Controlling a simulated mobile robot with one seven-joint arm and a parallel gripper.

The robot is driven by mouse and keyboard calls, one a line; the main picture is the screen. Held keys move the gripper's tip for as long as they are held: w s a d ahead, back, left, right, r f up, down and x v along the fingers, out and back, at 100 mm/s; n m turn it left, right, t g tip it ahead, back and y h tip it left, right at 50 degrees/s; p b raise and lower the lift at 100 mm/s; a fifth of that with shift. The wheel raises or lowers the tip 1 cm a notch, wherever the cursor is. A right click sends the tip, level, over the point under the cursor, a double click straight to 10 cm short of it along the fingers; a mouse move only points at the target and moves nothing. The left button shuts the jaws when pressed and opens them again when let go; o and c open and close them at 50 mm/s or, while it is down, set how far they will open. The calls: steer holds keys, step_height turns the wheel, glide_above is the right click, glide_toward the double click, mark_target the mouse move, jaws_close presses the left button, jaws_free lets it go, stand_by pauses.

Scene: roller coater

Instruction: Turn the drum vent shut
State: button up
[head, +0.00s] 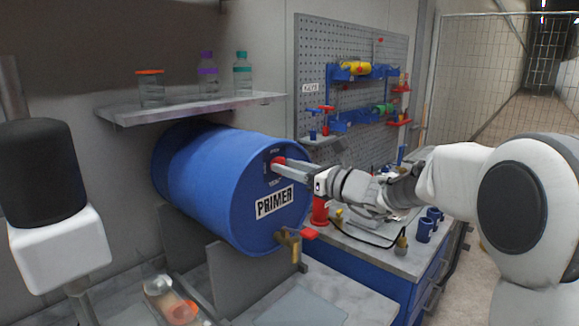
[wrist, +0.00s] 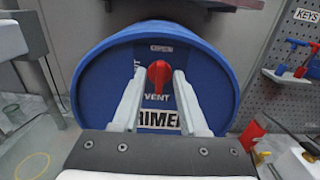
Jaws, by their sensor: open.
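The blue drum (head: 215,185) marked PRIMER lies on its side on a grey cradle, its round end facing my arm. The red vent handle (wrist: 159,75) sits high on that end, under the word OPEN and above the word VENT. My gripper (wrist: 158,85) is open in front of the drum's end, with one finger on each side of the red handle. In the head view my gripper (head: 280,165) reaches the vent from the right and covers most of it. I cannot tell whether the fingers touch the handle.
A brass tap (head: 288,240) with a red lever sticks out low on the drum. A shelf (head: 190,107) with jars is above the drum. A blue workbench (head: 375,255) with cups and a cable stands right, below a pegboard (head: 325,60).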

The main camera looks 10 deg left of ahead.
jaws_close()
steer(key=shift+f+b, duration=0.1)
steer(key=shift+b, duration=0.35)
steer(key=shift+s+a+f+n+b, duration=0.1)
steer(key=shift+n+b, duration=4.4)
steer(key=shift+b, duration=1.3)
steer(key=shift+s+f+n+b, duration=0.1)
steer(key=shift+n+b, duration=4.4)
steer(key=shift+b, duration=1.25)
steer(key=shift+r, duration=0.1)
